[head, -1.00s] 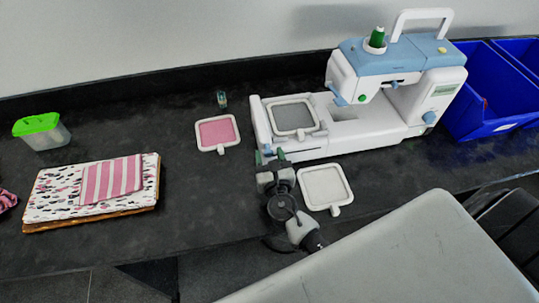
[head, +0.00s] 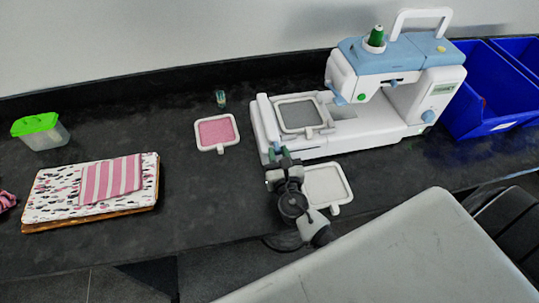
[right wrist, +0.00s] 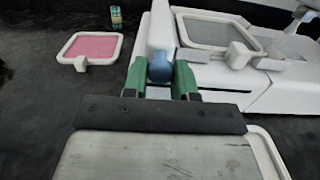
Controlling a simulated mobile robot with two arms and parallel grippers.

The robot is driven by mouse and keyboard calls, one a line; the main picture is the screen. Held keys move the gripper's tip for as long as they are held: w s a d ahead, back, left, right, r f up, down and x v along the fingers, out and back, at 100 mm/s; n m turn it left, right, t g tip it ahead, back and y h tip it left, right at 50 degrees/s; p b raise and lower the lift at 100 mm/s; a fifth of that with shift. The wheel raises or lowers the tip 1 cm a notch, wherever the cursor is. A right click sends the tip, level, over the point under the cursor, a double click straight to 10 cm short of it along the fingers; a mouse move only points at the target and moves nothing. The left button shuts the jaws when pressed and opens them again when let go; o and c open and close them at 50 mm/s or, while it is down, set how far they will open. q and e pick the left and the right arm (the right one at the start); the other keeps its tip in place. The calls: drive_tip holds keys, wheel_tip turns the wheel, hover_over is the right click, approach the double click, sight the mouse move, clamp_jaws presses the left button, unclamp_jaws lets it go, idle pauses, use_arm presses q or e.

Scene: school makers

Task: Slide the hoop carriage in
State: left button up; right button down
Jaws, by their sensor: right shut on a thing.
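The white sewing machine (head: 385,118) stands at the back right of the counter. Its hoop carriage (head: 267,125) is a white bar at the left end of the machine bed, with a grey-filled hoop (head: 301,115) attached, lying left of the needle head. My right gripper (head: 281,156) is at the carriage's front end. In the right wrist view, its green fingertips (right wrist: 160,80) are shut on the carriage's blue knob (right wrist: 160,66). The hoop also shows there (right wrist: 216,32). My left gripper is not in view.
A pink-filled hoop (head: 217,132) lies left of the machine, and a pale-filled hoop (head: 327,185) lies in front, partly behind my right arm. A thread spool (head: 221,98), fabric stack (head: 90,190), green-lidded box (head: 40,131) and blue bins (head: 495,100) are also on the counter.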

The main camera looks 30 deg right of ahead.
drive_tip(key=b, duration=0.2)
approach(321, 132)
drive_tip(key=x, duration=0.4)
drive_tip(key=shift+w+d, duration=0.1)
drive_tip(key=shift+w, duration=0.25)
drive_tip(key=c, duration=0.9)
unclamp_jaws()
drive_tip(key=shift+c, duration=0.2)
drive_tip(key=shift+f, duration=0.1)
drive_tip(key=b+v, duration=0.3)
drive_tip(key=v, duration=0.6)
drive_tip(key=shift+s, duration=0.2)
drive_tip(key=shift+s+a, duration=0.3)
drive_tip(key=shift+s, duration=0.4)
